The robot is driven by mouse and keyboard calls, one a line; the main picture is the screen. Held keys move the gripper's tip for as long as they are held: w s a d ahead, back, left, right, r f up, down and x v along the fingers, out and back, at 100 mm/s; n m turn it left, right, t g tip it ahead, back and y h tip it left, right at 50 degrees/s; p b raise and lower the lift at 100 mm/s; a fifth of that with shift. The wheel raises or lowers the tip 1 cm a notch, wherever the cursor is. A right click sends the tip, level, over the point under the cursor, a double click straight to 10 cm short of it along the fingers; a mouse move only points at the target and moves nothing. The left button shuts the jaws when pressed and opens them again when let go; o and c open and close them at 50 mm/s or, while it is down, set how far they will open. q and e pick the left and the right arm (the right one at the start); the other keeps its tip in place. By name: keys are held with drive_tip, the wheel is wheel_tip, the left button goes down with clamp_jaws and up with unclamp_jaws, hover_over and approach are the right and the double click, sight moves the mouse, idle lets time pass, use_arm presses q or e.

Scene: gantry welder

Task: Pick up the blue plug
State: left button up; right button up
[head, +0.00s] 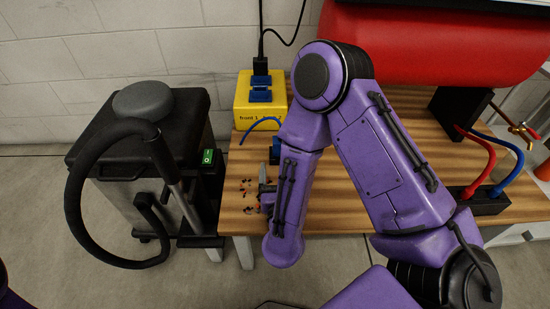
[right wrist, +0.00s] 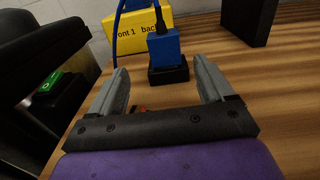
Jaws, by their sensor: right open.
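The blue plug (right wrist: 164,45) stands upright in a small black socket block (right wrist: 168,75) on the wooden table in the right wrist view. In the head view the blue plug (head: 275,150) shows only in part, beside my right forearm. My right gripper (right wrist: 162,80) is open, with its two grey fingers apart and pointing at the plug. The plug is ahead of the fingertips, roughly centred between them, and nothing is held. In the head view the right gripper (head: 265,195) is mostly hidden behind my purple arm. My left gripper is not in view.
A yellow box (head: 262,105) with blue sockets and a black plug stands behind. Dark and orange bits (head: 250,190) lie near the table's left edge. A black vacuum-like machine (head: 140,150) stands left of the wooden table (head: 330,210). A red cylinder (head: 430,45) is at the back right.

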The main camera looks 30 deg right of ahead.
sight(277, 142)
drive_tip(key=x, duration=0.3)
drive_tip(key=b+x, duration=0.1)
drive_tip(key=x, duration=0.2)
drive_tip(key=r+x, duration=0.1)
drive_tip(key=x, duration=0.2)
drive_tip(key=shift+d+f, duration=0.1)
drive_tip(key=shift+d, duration=0.4)
drive_tip(key=shift+w, duration=0.3)
drive_tip(key=c, duration=1.1)
